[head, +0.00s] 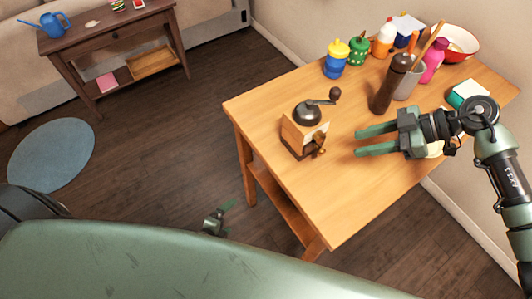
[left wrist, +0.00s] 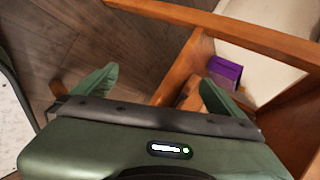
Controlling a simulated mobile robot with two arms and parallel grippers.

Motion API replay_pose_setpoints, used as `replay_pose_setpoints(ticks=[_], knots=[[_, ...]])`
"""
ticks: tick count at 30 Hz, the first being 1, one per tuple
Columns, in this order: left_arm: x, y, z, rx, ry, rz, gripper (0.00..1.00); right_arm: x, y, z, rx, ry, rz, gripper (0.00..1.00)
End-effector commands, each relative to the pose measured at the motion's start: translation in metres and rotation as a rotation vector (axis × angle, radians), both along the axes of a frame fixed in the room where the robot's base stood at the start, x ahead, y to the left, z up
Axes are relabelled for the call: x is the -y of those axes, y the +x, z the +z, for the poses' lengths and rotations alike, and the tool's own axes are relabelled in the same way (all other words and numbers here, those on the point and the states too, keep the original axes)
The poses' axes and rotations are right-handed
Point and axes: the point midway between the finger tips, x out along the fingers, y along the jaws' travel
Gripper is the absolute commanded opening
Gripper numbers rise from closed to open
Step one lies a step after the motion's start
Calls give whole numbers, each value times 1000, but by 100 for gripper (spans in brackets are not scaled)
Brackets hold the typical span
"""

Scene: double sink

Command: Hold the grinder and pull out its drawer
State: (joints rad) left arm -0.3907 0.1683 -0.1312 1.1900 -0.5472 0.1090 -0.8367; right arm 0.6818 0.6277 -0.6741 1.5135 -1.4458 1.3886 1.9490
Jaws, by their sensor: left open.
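The grinder (head: 293,136) stands upright near the left part of the wooden table in the head view. It has a wooden box body, a dark metal dome and a crank with a round knob. A brown handle-like piece (head: 319,147) shows on its right-hand front face; the drawer's outline is too small to make out. My right gripper (head: 358,143) is open and empty, right of the grinder, its fingers pointing at it without touching. My left gripper (head: 222,212) is low, left of the table and partly hidden by my body. In the left wrist view its fingers (left wrist: 157,80) are apart and empty.
The table (head: 345,205) has a clear front. A dark pepper mill (head: 389,88), utensil cup, bottles and a red bowl (head: 460,42) crowd its back. The left wrist view shows the table frame (left wrist: 188,62) close by and a purple box (left wrist: 224,72).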

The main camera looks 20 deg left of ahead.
Motion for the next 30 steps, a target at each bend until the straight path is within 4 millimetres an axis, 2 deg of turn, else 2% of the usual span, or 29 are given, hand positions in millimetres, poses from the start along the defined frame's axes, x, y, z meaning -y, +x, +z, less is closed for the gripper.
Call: replay_pose_setpoints(ticks=[1, 6, 9, 12, 14, 15, 18, 21, 26, 30], knots=[[4, 18, 26, 91, 85, -107, 100, 0, 0, 0, 0, 0, 0, 36], [26, 62, 116, 406, 437, -463, 100, 0, 0, 0, 0, 0, 0, 36], [43, 75, 170, 600, 680, -656, 100, 0, 0, 0, 0, 0, 0, 36], [61, 80, 221, 788, 933, -824, 100, 0, 0, 0, 0, 0, 0, 36], [71, 80, 247, 886, 1078, -907, 100, 0, 0, 0, 0, 0, 0, 36], [78, 86, 262, 946, 1132, -922, 100, 0, 0, 0, 0, 0, 0, 36], [92, 98, 289, 1058, 1207, -931, 100, 0, 0, 0, 0, 0, 0, 36], [100, 103, 305, 1129, 1261, -941, 100, 0, 0, 0, 0, 0, 0, 36], [109, 111, 314, 1169, 1292, -945, 100, 0, 0, 0, 0, 0, 0, 36], [121, 127, 315, 1171, 1292, -944, 100, 0, 0, 0, 0, 0, 0, 36]])
